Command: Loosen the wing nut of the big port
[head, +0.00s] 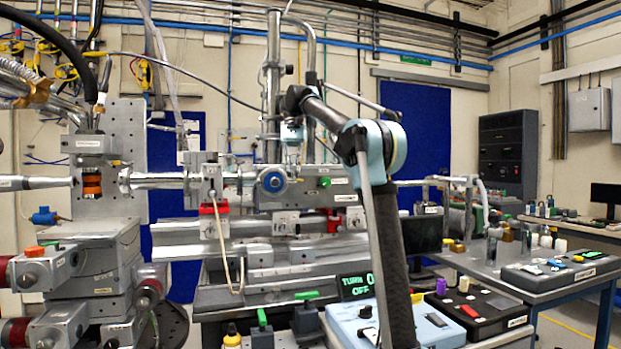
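A round port with a blue ring and pale centre (274,180) faces me on the grey metal beamline block, in the middle of the head view. I take it for the big port, but no label on it is readable. I cannot make out its wing nut at this size. My gripper (293,164) points down just above and right of this port, in front of the beamline. Its fingers are too small to tell open from shut, and I see nothing held in it. I cannot tell whether it touches the block.
A green knob (324,182) sits on the block right of the port. A red-based clamp (213,208) with a hanging hose stands to the left. A display reading "TURN 0 OFF" (355,287) and a light-blue control box (432,325) are in front. Vertical pipes rise behind my wrist.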

